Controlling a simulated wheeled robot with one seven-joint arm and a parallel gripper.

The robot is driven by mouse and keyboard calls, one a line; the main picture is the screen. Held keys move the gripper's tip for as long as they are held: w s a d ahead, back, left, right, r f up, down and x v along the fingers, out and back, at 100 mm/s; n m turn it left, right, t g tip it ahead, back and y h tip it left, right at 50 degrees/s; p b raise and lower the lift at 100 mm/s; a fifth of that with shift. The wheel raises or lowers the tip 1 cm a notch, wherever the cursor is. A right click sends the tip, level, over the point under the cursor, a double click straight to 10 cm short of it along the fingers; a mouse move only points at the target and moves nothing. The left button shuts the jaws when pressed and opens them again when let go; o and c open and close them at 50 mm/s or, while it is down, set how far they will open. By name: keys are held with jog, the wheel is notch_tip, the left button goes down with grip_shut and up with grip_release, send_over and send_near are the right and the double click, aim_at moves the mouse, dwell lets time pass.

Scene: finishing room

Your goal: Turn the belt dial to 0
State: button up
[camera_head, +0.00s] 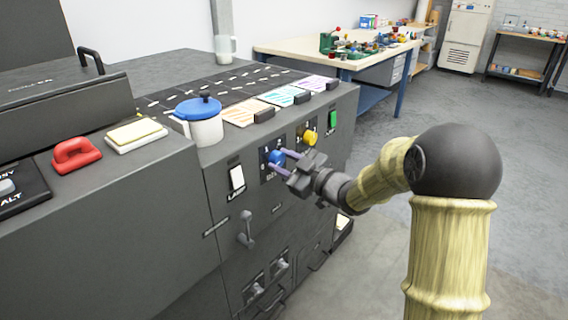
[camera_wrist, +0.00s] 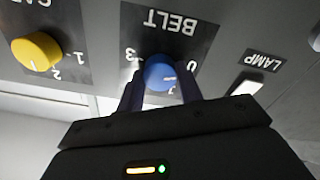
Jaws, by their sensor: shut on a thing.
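The belt dial (camera_head: 276,158) is a round blue knob on a dark plate on the front of the grey machine. In the wrist view the blue dial (camera_wrist: 160,74) sits under an upside-down BELT label, with a 3 to its left and a 0 to its right. A short white mark on its face lies right of centre, roughly toward the 0 side; its exact setting is unclear. My gripper (camera_head: 283,159) reaches in from the right and is shut on the dial, one finger on each side. In the wrist view, my gripper (camera_wrist: 161,86) hides the dial's near edge.
A yellow dial (camera_head: 310,138) is beside the blue one, with a green switch (camera_head: 333,119) beyond. A white LAMP switch (camera_head: 237,178) and a lever (camera_head: 246,230) are nearby. A white pot (camera_head: 205,128) with a blue lid stands above. The floor at right is open.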

jog(key=shift+f, duration=0.15)
jog(key=o, duration=1)
jog(key=p+v, duration=0.2)
jog(key=v, duration=1.5)
jog(key=shift+s+d, duration=0.2)
jog(key=shift+s, duration=0.05)
